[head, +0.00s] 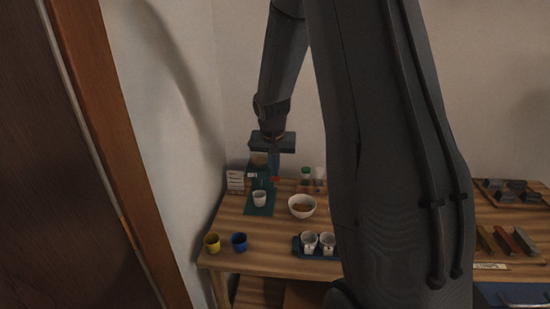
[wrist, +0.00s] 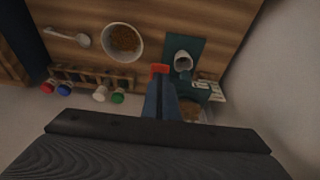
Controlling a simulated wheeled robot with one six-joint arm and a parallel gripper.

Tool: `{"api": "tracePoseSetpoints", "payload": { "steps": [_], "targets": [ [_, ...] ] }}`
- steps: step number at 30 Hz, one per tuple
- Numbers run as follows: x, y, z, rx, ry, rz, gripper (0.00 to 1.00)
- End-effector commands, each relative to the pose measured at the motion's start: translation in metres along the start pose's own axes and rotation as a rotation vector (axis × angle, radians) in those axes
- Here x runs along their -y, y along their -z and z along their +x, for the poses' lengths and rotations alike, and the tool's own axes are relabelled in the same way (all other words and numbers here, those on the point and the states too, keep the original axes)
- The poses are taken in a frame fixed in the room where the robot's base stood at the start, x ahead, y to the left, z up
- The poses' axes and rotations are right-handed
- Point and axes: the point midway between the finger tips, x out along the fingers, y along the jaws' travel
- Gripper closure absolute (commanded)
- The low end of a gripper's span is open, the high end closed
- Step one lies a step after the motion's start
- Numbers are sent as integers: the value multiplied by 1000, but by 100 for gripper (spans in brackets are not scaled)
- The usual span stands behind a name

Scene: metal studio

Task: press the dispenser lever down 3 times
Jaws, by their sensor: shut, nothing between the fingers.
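The dispenser (head: 262,184) is a teal stand at the back left of the table, with a container of brown contents; it also shows in the wrist view (wrist: 196,93). Its red lever (wrist: 159,69) sticks out at the side and shows as a small red spot in the head view (head: 275,180). A white cup (head: 260,198) stands on the teal mat (head: 262,210) in front. My gripper (wrist: 160,82) is shut and empty, pointing down. Its fingertips are right at the lever in the wrist view; I cannot tell whether they touch it.
A white bowl (head: 302,206) with brown contents stands right of the mat. Bottles (head: 306,174) stand behind it. A white card (head: 235,181) is left of the dispenser. Yellow (head: 212,243) and blue (head: 239,242) cups and a blue tray (head: 303,253) are at the front.

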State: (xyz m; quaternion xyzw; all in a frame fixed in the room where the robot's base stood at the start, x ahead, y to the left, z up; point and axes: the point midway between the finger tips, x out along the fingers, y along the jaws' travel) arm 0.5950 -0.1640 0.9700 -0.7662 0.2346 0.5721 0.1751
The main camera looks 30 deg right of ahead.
Motion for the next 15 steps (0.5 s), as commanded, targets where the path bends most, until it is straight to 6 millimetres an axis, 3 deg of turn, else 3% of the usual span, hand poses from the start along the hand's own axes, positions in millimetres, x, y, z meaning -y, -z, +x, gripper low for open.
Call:
{"api": "tracePoseSetpoints", "payload": {
  "steps": [15],
  "targets": [
    [0,-2,6,0,0,0,100]
  ]
}}
